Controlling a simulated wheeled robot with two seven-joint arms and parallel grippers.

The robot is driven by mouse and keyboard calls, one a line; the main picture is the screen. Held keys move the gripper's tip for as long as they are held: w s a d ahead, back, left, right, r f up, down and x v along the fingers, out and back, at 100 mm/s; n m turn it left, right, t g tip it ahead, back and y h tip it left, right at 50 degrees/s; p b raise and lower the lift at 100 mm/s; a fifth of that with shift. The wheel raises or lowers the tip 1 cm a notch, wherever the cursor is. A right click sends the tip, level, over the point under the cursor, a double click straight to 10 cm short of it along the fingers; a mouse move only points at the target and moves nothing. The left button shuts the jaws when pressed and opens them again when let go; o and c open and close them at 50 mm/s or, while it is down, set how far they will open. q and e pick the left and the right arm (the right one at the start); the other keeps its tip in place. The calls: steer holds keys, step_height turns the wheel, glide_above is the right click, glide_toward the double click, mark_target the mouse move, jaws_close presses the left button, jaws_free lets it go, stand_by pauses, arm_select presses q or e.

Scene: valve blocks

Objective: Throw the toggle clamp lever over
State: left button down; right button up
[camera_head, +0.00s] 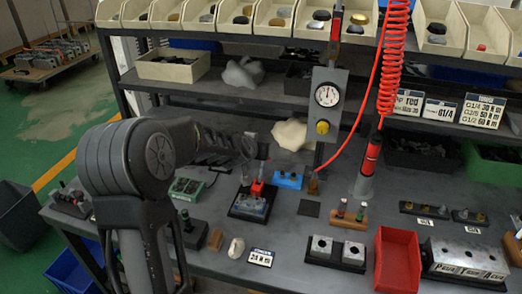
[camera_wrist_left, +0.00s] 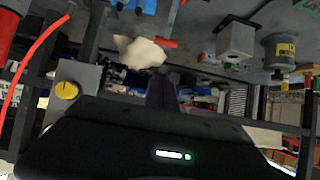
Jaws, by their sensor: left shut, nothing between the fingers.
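The toggle clamp (camera_head: 250,203) stands on a dark base plate near the middle of the bench, with a grey body and a red lever part (camera_head: 257,188) pointing up. My left arm reaches in from the left, and my left gripper (camera_head: 262,152) is above and just behind the clamp in the head view. Its dark fingers (camera_wrist_left: 161,92) are together and empty in the left wrist view. I cannot tell whether they touch the lever. A small red piece (camera_wrist_left: 166,43) shows beyond the fingers; I cannot tell whether it is the lever. My right gripper is not in view.
A blue block (camera_head: 288,179) sits right of the clamp, and a crumpled pale cloth (camera_head: 291,134) lies behind. A pressure gauge panel (camera_head: 327,95) and a red hose (camera_head: 345,140) hang nearby. A red bin (camera_head: 397,262) stands front right.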

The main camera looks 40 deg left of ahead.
arm_select(q)
steer(key=s+r, duration=0.1)
steer(key=s+r+p, duration=0.1)
steer(key=s+d+r+p, duration=0.1)
steer(key=r, duration=0.1)
steer(key=shift+r, duration=0.1)
stand_by(0.5)
